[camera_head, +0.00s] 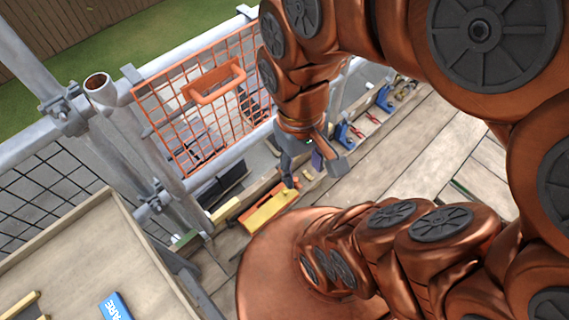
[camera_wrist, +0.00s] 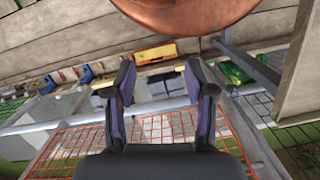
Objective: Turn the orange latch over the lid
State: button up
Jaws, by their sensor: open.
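My gripper (camera_head: 312,168) hangs in the head view over the walkway by the railing, its two dark fingers apart. The wrist view also shows my gripper (camera_wrist: 162,80) open, with nothing between its fingers. A yellow box with orange parts (camera_head: 268,208) lies on the planks below and left of the gripper in the head view. The same box (camera_wrist: 156,53) shows beyond the fingertips in the wrist view, apart from them. An orange handle-like bracket (camera_head: 217,84) sits on an orange mesh panel (camera_head: 180,112). I cannot make out a separate latch or lid.
A grey tube railing (camera_head: 130,150) runs along the left. A wooden tray (camera_head: 85,262) with a blue item (camera_head: 115,307) stands at the lower left. Blue tools (camera_head: 345,134) and other small items line the toe board. The planks (camera_head: 440,130) at the right are clear.

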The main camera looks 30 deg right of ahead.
jog(key=w+f+n+y+b, duration=0.2)
jog(key=w+f+n+b, duration=0.4)
jog(key=w+f+b, duration=1.05)
jog(key=n+t+y+b, duration=0.2)
jog(key=n+t+b, duration=0.25)
jog(key=b, duration=2.45)
send_over(296, 179)
jog(key=s+d, duration=0.2)
jog(key=d, duration=0.1)
notch_tip(296, 179, down, 56)
jog(key=shift+n, duration=0.35)
jog(key=b+x, duration=0.3)
jog(key=x, duration=0.4)
jog(key=shift+a+f, duration=0.1)
jog(key=shift+a, duration=0.05)
jog(key=shift+c, duration=0.3)
grip_shut()
